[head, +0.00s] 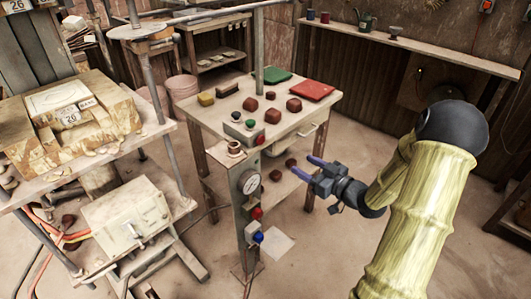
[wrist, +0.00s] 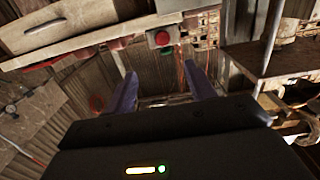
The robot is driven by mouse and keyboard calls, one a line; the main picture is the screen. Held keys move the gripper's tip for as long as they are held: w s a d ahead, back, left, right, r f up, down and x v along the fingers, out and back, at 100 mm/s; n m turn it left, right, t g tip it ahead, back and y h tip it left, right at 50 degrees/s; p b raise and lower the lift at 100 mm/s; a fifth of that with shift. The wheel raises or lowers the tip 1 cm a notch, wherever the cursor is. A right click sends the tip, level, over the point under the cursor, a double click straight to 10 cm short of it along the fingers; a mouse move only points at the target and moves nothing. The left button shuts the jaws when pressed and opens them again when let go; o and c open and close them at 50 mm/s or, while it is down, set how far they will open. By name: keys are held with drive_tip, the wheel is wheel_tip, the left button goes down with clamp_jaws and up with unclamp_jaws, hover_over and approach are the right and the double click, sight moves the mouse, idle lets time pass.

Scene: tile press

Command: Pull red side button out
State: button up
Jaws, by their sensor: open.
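A small grey control box (head: 243,130) stands at the front edge of the work table, with a green button (head: 250,123) on top. A red button (head: 260,139) sticks out of its side. In the wrist view the red button (wrist: 162,38) shows on the box, just beyond the gap between my fingertips. My gripper (head: 302,164) is open and empty, to the right of the box and lower in the head view. Its two purple fingers also show in the wrist view (wrist: 160,74). They look apart from the button.
A post with a gauge (head: 250,183) and red (head: 257,213) and blue (head: 257,237) buttons stands in front of the table. The work table (head: 222,118) bears several brown blocks, a green tile (head: 272,75) and a red one (head: 311,90). Floor right of the post is mostly clear.

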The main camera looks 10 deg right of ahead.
sight(262, 140)
drive_tip(key=shift+s+y, duration=0.2)
drive_tip(key=shift+y, duration=0.1)
drive_tip(key=x, duration=1.7)
drive_tip(key=shift+w+r, duration=0.2)
drive_tip(key=shift+w, duration=0.1)
